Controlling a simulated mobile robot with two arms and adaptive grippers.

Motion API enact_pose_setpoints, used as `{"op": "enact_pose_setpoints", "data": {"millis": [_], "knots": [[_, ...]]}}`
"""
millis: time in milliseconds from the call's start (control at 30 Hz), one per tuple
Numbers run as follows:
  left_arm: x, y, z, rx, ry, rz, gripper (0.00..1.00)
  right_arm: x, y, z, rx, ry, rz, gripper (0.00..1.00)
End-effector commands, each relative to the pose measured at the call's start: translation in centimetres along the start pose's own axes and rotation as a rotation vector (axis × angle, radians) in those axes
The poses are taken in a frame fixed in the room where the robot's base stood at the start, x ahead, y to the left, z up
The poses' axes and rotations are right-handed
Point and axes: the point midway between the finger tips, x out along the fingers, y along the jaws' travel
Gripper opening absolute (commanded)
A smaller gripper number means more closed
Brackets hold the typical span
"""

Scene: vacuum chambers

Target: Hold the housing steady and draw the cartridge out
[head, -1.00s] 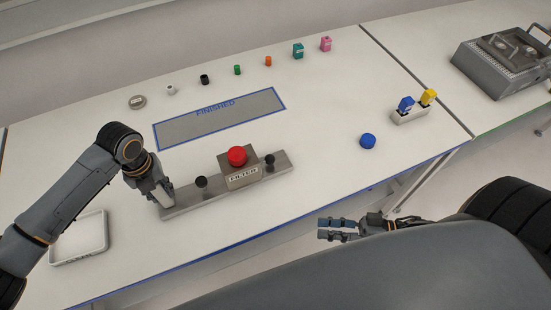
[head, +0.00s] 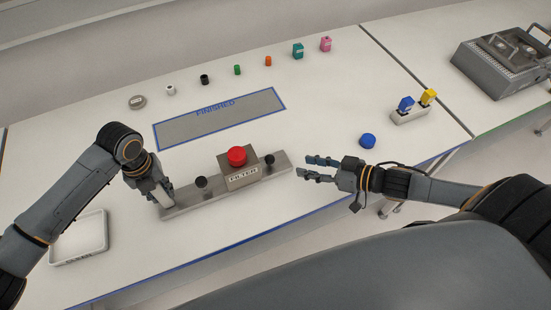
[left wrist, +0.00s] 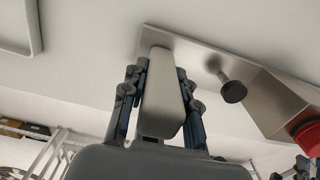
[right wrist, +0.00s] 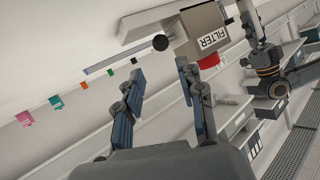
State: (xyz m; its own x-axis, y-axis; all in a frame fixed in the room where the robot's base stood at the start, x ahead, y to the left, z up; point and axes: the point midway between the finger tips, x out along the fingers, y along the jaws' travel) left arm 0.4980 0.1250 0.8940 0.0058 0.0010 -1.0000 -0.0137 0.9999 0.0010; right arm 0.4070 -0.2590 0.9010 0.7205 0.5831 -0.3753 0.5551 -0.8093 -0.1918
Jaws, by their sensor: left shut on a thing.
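The housing (head: 243,178) is a grey block labelled FILTER on a long metal base plate (head: 220,190) with black knobs on either side. The cartridge, of which a red cap (head: 237,156) shows, sits in its top. My left gripper (head: 163,194) is shut on the pale grip block at the plate's left end; the left wrist view shows this block (left wrist: 163,95) between the fingers. My right gripper (head: 310,169) is open and empty, just right of the plate's right end. In the right wrist view the housing (right wrist: 203,30) and red cap (right wrist: 209,61) lie beyond its spread fingers.
A FINISHED mat (head: 270,101) lies behind the housing. Several small coloured parts line the table's back. A blue dome (head: 367,141) and a holder (head: 410,117) with blue and yellow pieces stand to the right. A white tray (head: 102,236) lies at left.

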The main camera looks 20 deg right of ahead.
Motion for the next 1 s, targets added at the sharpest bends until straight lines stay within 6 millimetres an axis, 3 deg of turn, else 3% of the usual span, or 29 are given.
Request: {"op": "enact_pose_setpoints", "data": {"millis": [33, 700, 1000], "knots": [[0.8, 0.6, -0.5, -0.003, 0.017, 0.017, 0.0, 0.6, 0.1, -0.1, -0.001, 0.004, 0.0, 0.39], [0.8, 0.6, -0.5, -0.003, 0.017, 0.016, 0.0, 10.3, 0.0, 0.0, 0.0, 0.004, -0.001, 0.39], [0.8, 0.6, -0.5, -0.003, 0.016, 0.016, 0.0, 11.4, 0.0, 0.0, -0.001, 0.002, -0.002, 0.39]]}}
